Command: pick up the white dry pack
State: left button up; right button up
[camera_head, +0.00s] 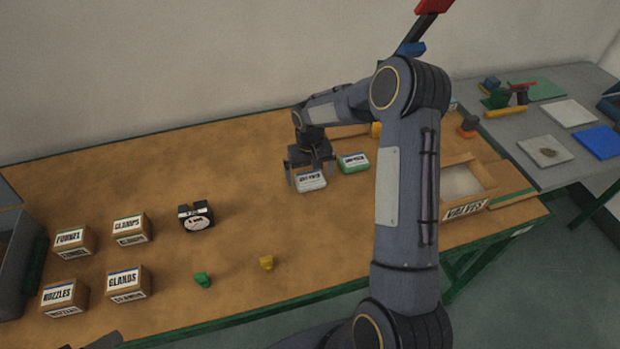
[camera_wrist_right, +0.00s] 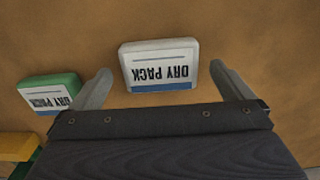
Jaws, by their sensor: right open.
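The white dry pack (camera_head: 311,181) lies flat on the wooden table, under my right gripper. In the right wrist view the white dry pack (camera_wrist_right: 159,65) sits between and slightly beyond the two fingertips, its label upside down. My right gripper (camera_head: 307,178) is open, with one finger to each side of the pack; in the wrist view the gripper (camera_wrist_right: 162,80) shows a gap at both sides. A green dry pack (camera_head: 354,162) lies just to the right; it also shows at the left of the wrist view (camera_wrist_right: 48,93).
Labelled boxes (camera_head: 130,228) stand at the table's left, near a black device (camera_head: 195,215). A green piece (camera_head: 202,280) and a yellow piece (camera_head: 266,262) lie in front. The table's middle is clear.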

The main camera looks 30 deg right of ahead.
jog(key=shift+f, duration=0.6)
jog(key=c, duration=1)
jog(key=shift+r, duration=0.1)
